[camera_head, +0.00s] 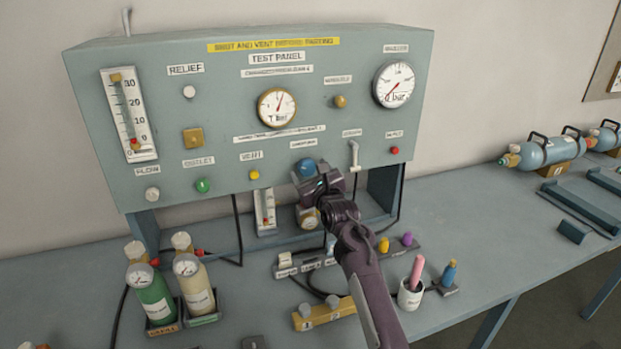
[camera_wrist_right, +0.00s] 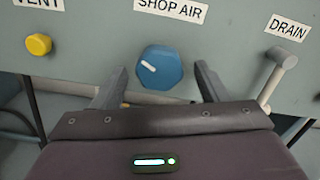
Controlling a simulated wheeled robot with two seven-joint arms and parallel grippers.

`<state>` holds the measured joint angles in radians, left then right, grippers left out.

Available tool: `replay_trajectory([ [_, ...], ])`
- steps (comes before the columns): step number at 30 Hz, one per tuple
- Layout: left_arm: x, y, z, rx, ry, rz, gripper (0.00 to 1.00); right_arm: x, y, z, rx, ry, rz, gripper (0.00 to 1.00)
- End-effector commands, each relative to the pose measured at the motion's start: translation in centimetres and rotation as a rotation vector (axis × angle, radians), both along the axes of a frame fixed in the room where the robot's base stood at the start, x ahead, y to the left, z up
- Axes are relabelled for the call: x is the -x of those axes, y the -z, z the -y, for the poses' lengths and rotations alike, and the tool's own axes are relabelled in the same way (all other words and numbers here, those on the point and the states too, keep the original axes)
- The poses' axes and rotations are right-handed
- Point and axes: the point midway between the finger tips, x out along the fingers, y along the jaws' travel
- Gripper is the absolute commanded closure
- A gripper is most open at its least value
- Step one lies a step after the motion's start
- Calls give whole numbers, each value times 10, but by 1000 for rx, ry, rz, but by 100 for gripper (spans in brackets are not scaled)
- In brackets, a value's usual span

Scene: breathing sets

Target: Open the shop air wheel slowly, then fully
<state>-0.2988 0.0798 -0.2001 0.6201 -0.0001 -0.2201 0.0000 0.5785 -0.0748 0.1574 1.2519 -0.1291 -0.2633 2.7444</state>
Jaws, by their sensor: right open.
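The shop air wheel is a blue faceted knob with a white mark, under the SHOP AIR label in the right wrist view (camera_wrist_right: 160,67). In the head view the wheel (camera_head: 306,167) shows low on the grey test panel (camera_head: 130,80), just above my right gripper (camera_head: 318,185). In the right wrist view my right gripper (camera_wrist_right: 160,88) is open, one finger on each side of the wheel's lower part, with gaps on both sides. Whether the fingertips reach the panel is unclear. My left gripper is not in view.
The yellow vent knob (camera_wrist_right: 38,44) is left of the wheel, and the grey drain lever (camera_wrist_right: 280,75) is right. Gas cylinders (camera_head: 150,292) stand at the bench's left. A white cup (camera_head: 411,294) is right of my arm.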

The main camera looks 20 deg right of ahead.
Motion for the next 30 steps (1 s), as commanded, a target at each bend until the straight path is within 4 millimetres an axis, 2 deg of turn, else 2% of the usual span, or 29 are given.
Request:
replay_trajectory([
  [5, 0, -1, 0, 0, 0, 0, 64, 0, 0, 0, 0, 0, 0, 33],
  [6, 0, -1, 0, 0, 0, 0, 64, 0, 0, 0, 0, 0, -1, 35],
  [16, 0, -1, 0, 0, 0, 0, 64, 0, 0, 0, 0, 0, 0, 77],
  [23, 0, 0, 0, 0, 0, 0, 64, 0, 0, 0, 20, 0, 1, 77],
  [30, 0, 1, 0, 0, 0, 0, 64, 0, 1, 0, 125, 0, 4, 77],
])
